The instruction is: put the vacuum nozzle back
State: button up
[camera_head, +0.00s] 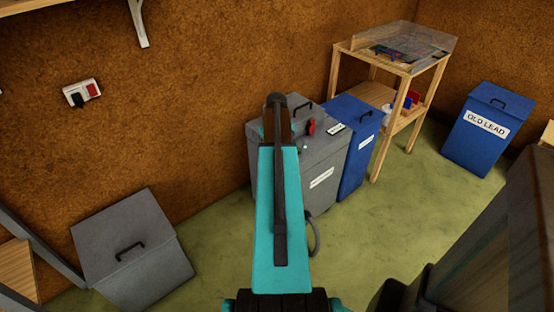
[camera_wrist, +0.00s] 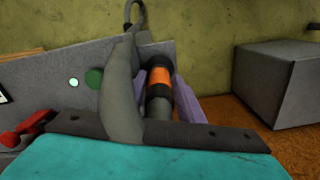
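The vacuum nozzle (camera_wrist: 160,78), a cylinder with an orange band between dark bands, shows in the middle of the wrist view. My gripper (camera_wrist: 165,85) has its pale purple fingers against both sides of it and looks shut on it. A grey hose (camera_wrist: 122,95) rises in front of the left finger, hiding part of it, and loops at the top. In the head view my teal arm reaches over the grey cabinet (camera_head: 322,160), hiding gripper and nozzle. The cabinet's grey face with a green button (camera_wrist: 94,78) is left of the nozzle in the wrist view.
A blue bin (camera_head: 352,130) stands right beside the grey cabinet, with a wooden stand (camera_head: 400,68) behind it. A blue OLD LEAD bin (camera_head: 485,130) is at far right. A grey lidded bin (camera_head: 130,250) stands at lower left. The green floor between is clear.

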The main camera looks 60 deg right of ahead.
notch_tip(320, 180, up, 10)
jog(key=shift+f, duration=0.2)
dwell(0.3)
jog(key=shift+s, duration=0.1)
dwell(0.6)
